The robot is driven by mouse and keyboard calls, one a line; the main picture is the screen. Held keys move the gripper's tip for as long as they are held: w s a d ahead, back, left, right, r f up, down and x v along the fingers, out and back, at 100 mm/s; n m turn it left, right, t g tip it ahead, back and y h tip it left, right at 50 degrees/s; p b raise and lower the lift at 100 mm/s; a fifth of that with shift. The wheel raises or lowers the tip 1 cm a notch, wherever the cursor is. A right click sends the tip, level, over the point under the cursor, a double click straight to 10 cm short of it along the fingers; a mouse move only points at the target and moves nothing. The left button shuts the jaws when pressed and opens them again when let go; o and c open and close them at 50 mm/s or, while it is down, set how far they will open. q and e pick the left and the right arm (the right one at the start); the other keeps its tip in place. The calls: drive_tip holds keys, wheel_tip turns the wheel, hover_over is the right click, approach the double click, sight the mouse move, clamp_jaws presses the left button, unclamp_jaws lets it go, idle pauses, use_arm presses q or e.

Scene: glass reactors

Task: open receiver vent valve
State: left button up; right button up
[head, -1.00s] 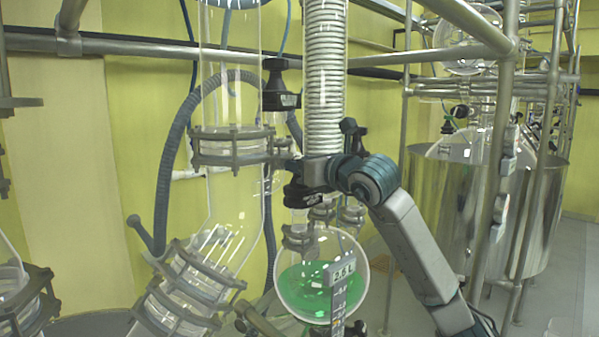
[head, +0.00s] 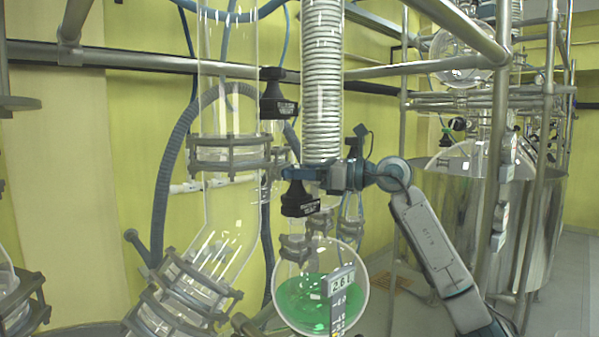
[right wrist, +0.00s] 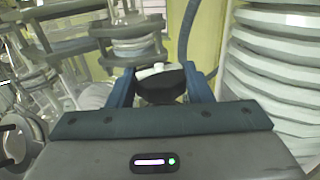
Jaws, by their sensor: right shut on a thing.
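The receiver is a round glass flask (head: 318,292) with green liquid, low in the middle of the head view. My right gripper (head: 312,177) is above it, at the foot of the coil column. It is shut on a black valve knob (right wrist: 160,84), which shows between its fingers in the right wrist view, with a small white piece on top. The gripper hides most of the valve. My left gripper is not in view.
A glass column with a white coil (head: 322,80) rises just above my right gripper. Another black labelled part (head: 278,95) is higher up to the left. Metal pipes (head: 430,68) cross behind, and a steel vessel (head: 450,215) stands at the right.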

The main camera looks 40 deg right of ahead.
drive_tip(key=o, duration=0.7)
drive_tip(key=shift+r, duration=0.1)
drive_tip(key=shift+o, duration=0.2)
drive_tip(key=shift+a, duration=0.1)
drive_tip(key=shift+w+a+m+t+h+p, duration=0.1)
drive_tip(key=shift+w+m+t+h+p, duration=0.1)
drive_tip(key=shift+m+t+h+p, duration=0.3)
drive_tip(key=shift+w+a+m+t+h+p, duration=0.1)
drive_tip(key=shift+w+m+t+h+p, duration=0.1)
drive_tip(key=shift+m+h, duration=0.35)
drive_tip(key=h, duration=0.1)
drive_tip(key=m+t+h, duration=0.1)
drive_tip(key=h, duration=0.1)
drive_tip(key=m+h+p, duration=0.1)
drive_tip(key=shift+s+d+m+t, duration=0.1)
drive_tip(key=shift+s+m+t, duration=0.15)
drive_tip(key=shift+t, duration=0.05)
drive_tip(key=m+h+p, duration=0.1)
drive_tip(key=m+h, duration=0.1)
drive_tip(key=h, duration=0.1)
drive_tip(key=shift+w+t+h, duration=0.15)
drive_tip(key=shift+t+h, duration=0.1)
drive_tip(key=shift+t, duration=0.05)
drive_tip(key=shift+m+h+p, duration=0.5)
drive_tip(key=shift+m+h, duration=0.3)
drive_tip(key=shift+h, duration=0.4)
drive_tip(key=shift+c, duration=0.2)
